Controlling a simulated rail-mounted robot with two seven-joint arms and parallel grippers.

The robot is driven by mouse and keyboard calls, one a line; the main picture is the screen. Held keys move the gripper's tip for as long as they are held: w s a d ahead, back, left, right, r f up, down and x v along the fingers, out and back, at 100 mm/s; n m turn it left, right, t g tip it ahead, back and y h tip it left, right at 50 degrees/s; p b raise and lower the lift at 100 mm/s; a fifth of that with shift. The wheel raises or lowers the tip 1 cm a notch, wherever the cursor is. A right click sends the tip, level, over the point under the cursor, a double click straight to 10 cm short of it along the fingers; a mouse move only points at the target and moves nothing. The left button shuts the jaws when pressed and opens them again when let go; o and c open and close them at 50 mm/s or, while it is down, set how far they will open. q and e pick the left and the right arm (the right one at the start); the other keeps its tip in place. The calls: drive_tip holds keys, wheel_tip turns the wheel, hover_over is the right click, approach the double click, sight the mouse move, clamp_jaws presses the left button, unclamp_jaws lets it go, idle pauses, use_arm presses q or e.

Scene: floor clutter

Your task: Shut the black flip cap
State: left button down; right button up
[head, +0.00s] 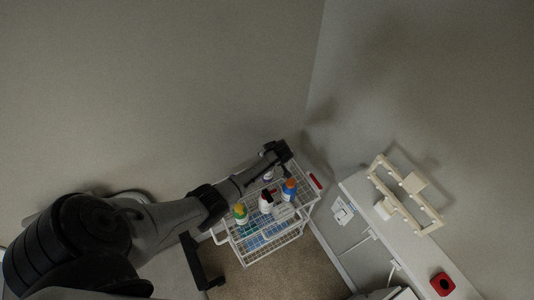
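Several small bottles stand in a white wire cart (262,254). One bottle is white with a dark top and a pinkish patch (265,203); the dark top may be the black flip cap, but it is too small to tell whether it is open. My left gripper (282,152) is at the back of the cart, beyond the bottles in the picture. Its fingers are dark and small, so I cannot tell whether they are open or shut. A partly hidden light bottle (268,176) is close to it. My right gripper is not in view.
A green-and-yellow bottle (240,213) and a blue bottle with an orange cap (289,189) flank the white one. Walls stand close behind the cart. At right are a white ledge (405,246), a cream rack (408,187) and a red object (442,284). Carpet (290,275) is clear in front.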

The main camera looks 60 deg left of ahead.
use_arm(q)
drive_tip(key=shift+d+f, duration=0.1)
idle(0.4)
drive_tip(key=c, duration=1)
unclamp_jaws()
drive_tip(key=shift+c, duration=0.2)
drive_tip(key=w+v, duration=0.1)
drive_tip(key=v, duration=1.2)
drive_tip(key=shift+s+d+r+b, duration=0.3)
drive_tip(key=shift+s+d, duration=0.05)
drive_tip(key=shift+s, duration=0.15)
